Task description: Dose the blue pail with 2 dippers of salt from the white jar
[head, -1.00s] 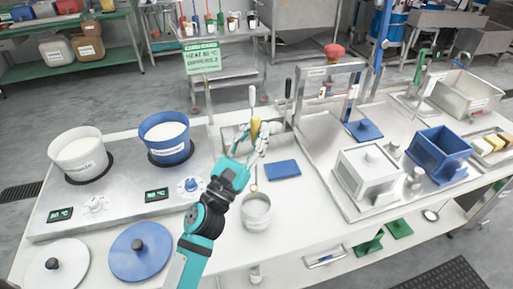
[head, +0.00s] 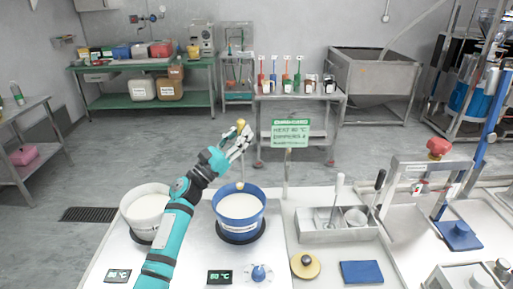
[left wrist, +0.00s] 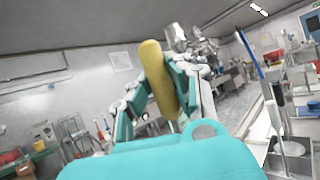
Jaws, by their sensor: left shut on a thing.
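The blue pail (head: 239,222) stands on the right-hand hot plate with white contents inside. My left gripper (head: 240,138) is above the pail's far side, shut on the dipper's yellow handle (head: 240,126). The dipper hangs roughly upright, with its small tan cup (head: 240,186) at the pail's opening near the far rim; I cannot tell what is in the cup. The left wrist view shows the yellow handle (left wrist: 158,78) between the fingers. The white jar does not show in the head view now. My right gripper is not in view.
A white pail (head: 143,208) stands to the left, partly behind my arm. A green sign (head: 291,133) stands behind the counter. To the right are a metal caddy (head: 322,238) with upright tools, a tan lid (head: 305,265) and a blue board (head: 361,272).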

